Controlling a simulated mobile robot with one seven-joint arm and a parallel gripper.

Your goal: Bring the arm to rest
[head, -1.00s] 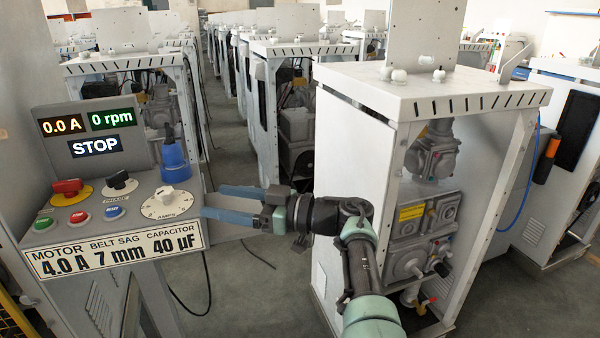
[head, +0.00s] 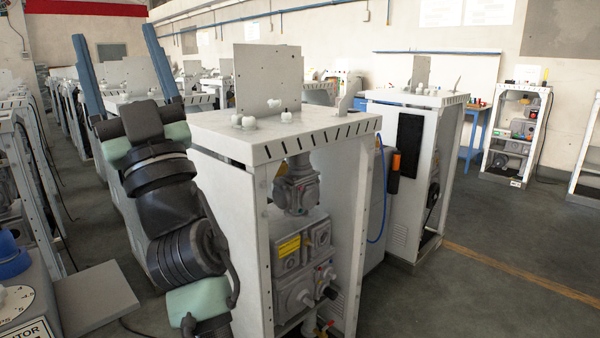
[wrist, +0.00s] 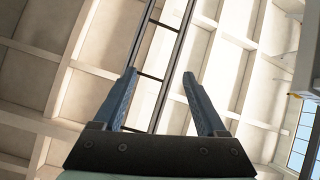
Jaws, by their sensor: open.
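My gripper (head: 118,68) is raised at the left in the head view, its two blue fingers pointing up and spread apart. My arm is folded upright beneath it, in front of the left side of the nearest dispenser frame (head: 262,155). In the wrist view my gripper (wrist: 161,85) is open, with nothing between the fingers. Whether my arm touches the frame cannot be told.
The nearest dispenser frame stands close to my arm's right. A second frame (head: 415,160) stands behind it. At the lower left are part of the control panel's dial (head: 14,303) and a grey shelf (head: 95,299). Open floor (head: 480,290) lies at the right.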

